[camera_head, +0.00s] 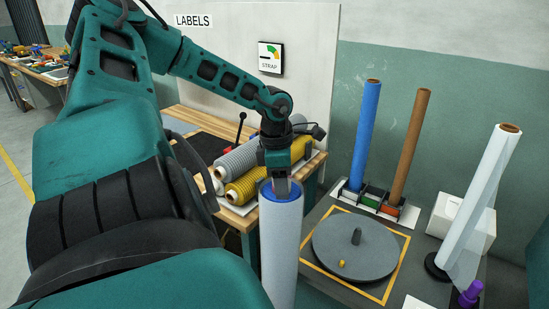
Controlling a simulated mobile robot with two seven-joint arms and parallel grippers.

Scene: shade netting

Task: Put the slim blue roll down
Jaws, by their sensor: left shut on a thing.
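My left gripper (281,187) points down and is shut at the blue top end of a pale blue roll (280,245). The roll hangs or stands upright left of the dark table with the turntable; its lower end is out of the picture, so I cannot tell what it rests on. Another slim, deeper blue roll (366,130) stands upright at the back of the table in a rack (382,208) with coloured slots. A brown roll (409,145) stands to its right in the same rack. My right gripper is not in view.
A grey turntable (335,250) with a short post lies inside a yellow outline on the table. A translucent film roll (480,200) stands at the right, by a white box (451,214) and a purple object (470,294). Grey and yellow rolls (245,188) lie on the wooden bench behind.

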